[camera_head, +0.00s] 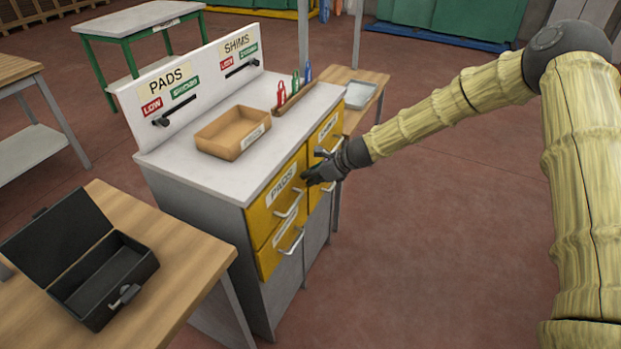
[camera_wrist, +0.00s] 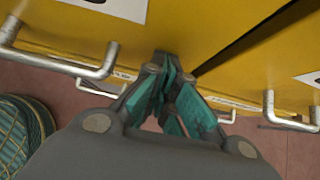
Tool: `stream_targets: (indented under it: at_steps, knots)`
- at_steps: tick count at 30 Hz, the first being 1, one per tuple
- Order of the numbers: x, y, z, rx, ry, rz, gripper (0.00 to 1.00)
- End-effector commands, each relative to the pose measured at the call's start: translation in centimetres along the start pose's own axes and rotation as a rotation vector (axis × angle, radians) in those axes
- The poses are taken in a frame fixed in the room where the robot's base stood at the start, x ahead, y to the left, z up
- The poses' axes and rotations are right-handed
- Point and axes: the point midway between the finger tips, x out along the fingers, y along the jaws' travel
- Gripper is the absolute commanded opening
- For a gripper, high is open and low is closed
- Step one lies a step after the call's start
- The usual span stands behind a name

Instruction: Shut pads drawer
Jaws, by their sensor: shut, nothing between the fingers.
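The yellow pads drawer (camera_head: 275,196) is at the upper left of the cabinet front, with a "PADS" label and a silver bar handle (camera_head: 290,205). Its front looks about flush with the yellow drawers around it. My gripper (camera_head: 306,179) is shut and empty, at the right edge of the pads drawer front. In the wrist view my gripper's fingertips (camera_wrist: 168,60) are at the yellow front, close to the dark gap between two drawer columns. The pads handle (camera_wrist: 75,66) shows to their left. I cannot tell whether the fingertips touch the drawer.
The cabinet's grey top (camera_head: 195,180) carries a cardboard tray (camera_head: 232,132) and red, green and blue items (camera_head: 294,83). A wooden table (camera_head: 185,245) with an open black box (camera_head: 100,275) stands at the front left.

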Motion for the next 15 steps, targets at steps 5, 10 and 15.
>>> stream_targets:
  at_steps: [5,10,15]
  knots:
    - [0.0,0.0,0.5,-0.003,-0.005,0.0,0.0]
    - [-1.0,-0.1,-0.4,-0.003,-0.005,0.002,0.0]
    - [-2.7,-0.3,-2.2,-0.005,-0.004,0.005,0.0]
